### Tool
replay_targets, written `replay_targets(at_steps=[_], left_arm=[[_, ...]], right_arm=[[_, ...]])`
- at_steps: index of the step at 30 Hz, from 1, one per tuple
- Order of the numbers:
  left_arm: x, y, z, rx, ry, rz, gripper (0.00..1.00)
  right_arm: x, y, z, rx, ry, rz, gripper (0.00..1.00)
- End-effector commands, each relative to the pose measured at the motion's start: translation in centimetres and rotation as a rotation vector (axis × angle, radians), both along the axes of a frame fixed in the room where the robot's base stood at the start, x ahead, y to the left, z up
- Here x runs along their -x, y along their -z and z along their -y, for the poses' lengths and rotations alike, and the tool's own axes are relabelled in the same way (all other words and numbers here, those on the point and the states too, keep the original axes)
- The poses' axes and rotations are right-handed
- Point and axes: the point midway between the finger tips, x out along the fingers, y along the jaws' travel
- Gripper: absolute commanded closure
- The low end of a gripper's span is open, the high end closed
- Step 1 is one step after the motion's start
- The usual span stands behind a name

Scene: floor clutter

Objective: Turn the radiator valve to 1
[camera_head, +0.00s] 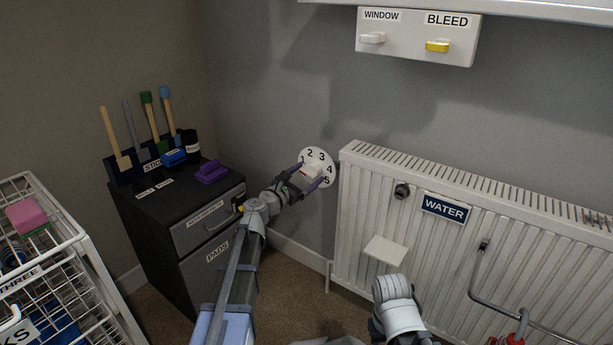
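The radiator valve is a round white dial (319,157) with black numbers, on the wall just left of the white radiator (375,205). The numbers 2, 3, 4 and 5 read clearly; the left part, by the 1, is partly covered. A white knob (312,170) stands out at its middle, with a small red mark at its lower left. My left gripper (308,176) reaches the dial from the lower left. Its two purple fingers are spread, one on each side of the knob; contact cannot be made out. My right arm shows at the bottom, its gripper out of view.
A dark drawer cabinet (165,215) with tools and a purple item (212,171) stands left of my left arm. A wire basket rack (75,245) is at the far left. A WINDOW/BLEED switch panel (403,49) is above. A rail (530,322) fronts the radiator.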

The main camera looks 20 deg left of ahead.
Motion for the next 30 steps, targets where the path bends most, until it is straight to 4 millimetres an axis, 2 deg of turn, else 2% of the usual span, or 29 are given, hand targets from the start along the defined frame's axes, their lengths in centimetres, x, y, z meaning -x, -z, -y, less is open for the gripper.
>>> replay_targets(at_steps=[11, 17, 25, 30], left_arm=[[0.3, 0.0, -0.1, 0.001, -0.001, 0.0, 0.05], [2.3, 0.0, -0.8, 0.001, -0.002, 0.0, 0.05], [6.5, 0.0, -2.3, 0.0, -0.002, 0.0, 0.05], [7.4, 0.0, -2.7, 0.0, 0.0, 0.0, 0.05]], right_arm=[[0.0, 0.0, 0.0, 0.0, 0.0, 0.0, 0.5], [0.0, 0.0, 0.0, 0.0, 0.0, 0.0, 0.5], [0.0, 0.0, 0.0, 0.0, 0.0, 0.0, 0.5], [0.0, 0.0, 0.0, 0.0, 0.0, 0.0, 0.5]])
